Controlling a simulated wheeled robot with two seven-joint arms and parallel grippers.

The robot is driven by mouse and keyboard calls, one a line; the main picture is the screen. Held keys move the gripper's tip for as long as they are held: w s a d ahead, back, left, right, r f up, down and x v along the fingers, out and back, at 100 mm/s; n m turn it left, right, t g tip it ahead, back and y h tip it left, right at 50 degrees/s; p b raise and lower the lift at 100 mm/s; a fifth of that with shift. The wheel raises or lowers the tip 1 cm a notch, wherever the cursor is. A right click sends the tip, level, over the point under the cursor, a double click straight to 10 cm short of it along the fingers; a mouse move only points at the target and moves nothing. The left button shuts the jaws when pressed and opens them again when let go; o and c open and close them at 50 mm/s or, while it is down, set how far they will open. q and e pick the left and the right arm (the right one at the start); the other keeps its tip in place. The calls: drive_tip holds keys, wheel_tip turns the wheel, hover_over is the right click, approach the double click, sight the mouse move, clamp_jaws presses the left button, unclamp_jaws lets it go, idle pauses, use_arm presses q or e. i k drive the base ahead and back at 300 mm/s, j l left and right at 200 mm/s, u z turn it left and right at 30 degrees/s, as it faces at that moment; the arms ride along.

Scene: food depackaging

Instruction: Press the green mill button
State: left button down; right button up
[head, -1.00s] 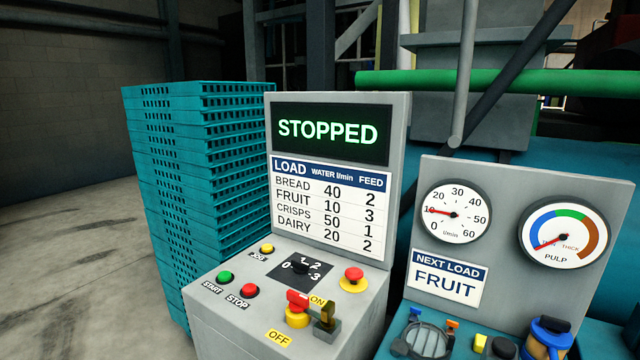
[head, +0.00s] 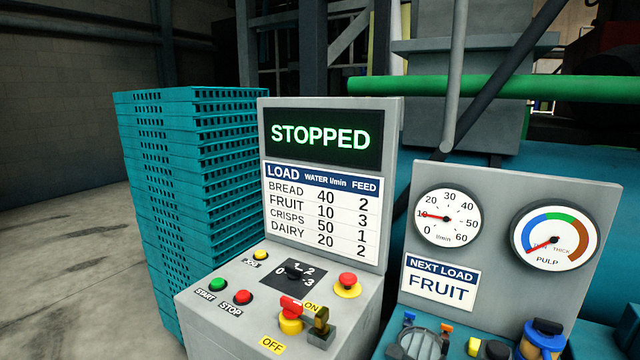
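The green START button (head: 218,285) sits at the left of the grey control box's sloped top, beside the red STOP button (head: 243,297). A yellow button (head: 261,255) is behind them. The display (head: 320,136) above reads STOPPED. The selector knob (head: 294,271) sits on a black plate marked 0 to 3. A red-handled switch (head: 291,308) on a yellow base stands between ON and OFF labels. Neither of my grippers shows in the head view.
A red mushroom button (head: 347,281) on a yellow collar is at the right of the box top. The water gauge (head: 447,217) points near 10. A sign (head: 440,281) reads NEXT LOAD FRUIT. A tall stack of teal crates (head: 190,190) stands left of the box.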

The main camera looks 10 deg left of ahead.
sight(217, 283)
drive_tip(key=i+j, duration=0.1)
drive_tip(key=j, duration=0.35)
drive_tip(key=i+j, duration=0.1)
drive_tip(key=j, duration=0.4)
drive_tip(key=i+j, duration=0.1)
drive_tip(key=j, duration=0.35)
